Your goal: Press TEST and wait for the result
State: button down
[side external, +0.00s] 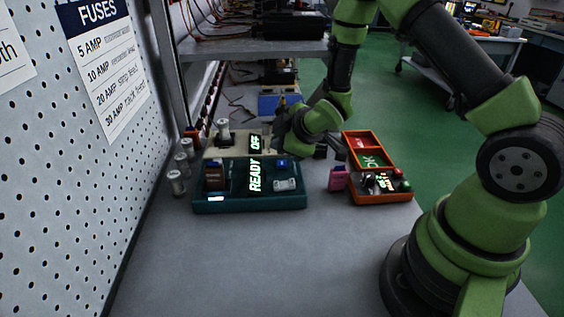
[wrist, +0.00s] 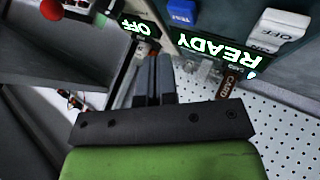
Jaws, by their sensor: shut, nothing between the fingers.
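The teal tester (side external: 225,199) stands on the bench and its green-lit display reads READY; the display (wrist: 222,50) also shows in the wrist view. The blue TEST button (side external: 283,163) is at the tester's far right corner; in the wrist view the TEST button (wrist: 183,14) is up and to the right of my fingertips. A white rocker switch marked OFF (wrist: 277,30) is beside it. My gripper (wrist: 153,66) is shut and empty, apart from the button. In the side view my gripper (side external: 286,128) is dark behind the tester, its fingertips hard to make out.
A beige unit (side external: 222,147) with an OFF display stands behind the tester. An orange tray (side external: 375,198) with an OK label and a pink item (side external: 339,179) are to the right. White-topped spools (side external: 176,182) stand left, near the pegboard (side external: 60,190). The front bench is clear.

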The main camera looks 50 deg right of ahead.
aim_at(269, 161)
jog(key=shift+f, duration=0.8)
jog(key=shift+f, duration=0.1)
dwell(1.4)
jog(key=shift+f, duration=0.3)
jog(key=shift+f, duration=0.45)
dwell(0.6)
jog(key=shift+r, duration=0.9)
jog(key=shift+r, duration=2.5)
jog(key=shift+r, duration=0.1)
